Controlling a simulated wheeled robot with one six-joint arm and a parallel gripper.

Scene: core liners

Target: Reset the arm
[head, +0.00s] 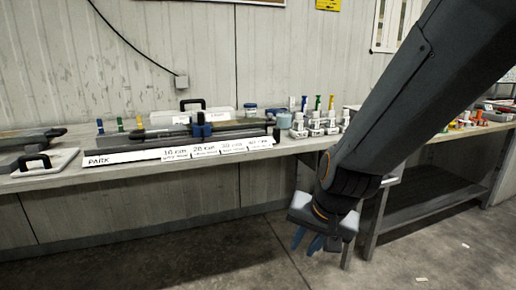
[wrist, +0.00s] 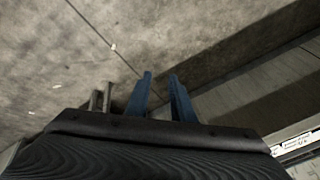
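My gripper (head: 305,247) hangs low in the head view, in front of the bench (head: 240,160) and over open floor, with its blue fingers pointing down. In the wrist view the two blue fingers of my gripper (wrist: 161,76) stand apart with bare floor behind them. Nothing is held between them. My arm crosses the right of the head view and hides part of the bench.
A labelled strip (head: 125,157) marked PARK runs along the bench front. Behind it lie a dark long tool (head: 235,128), white holders with coloured tops (head: 316,122) and a jar (head: 284,121). A second bench (head: 430,200) stands right. The floor (head: 220,255) is mostly clear.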

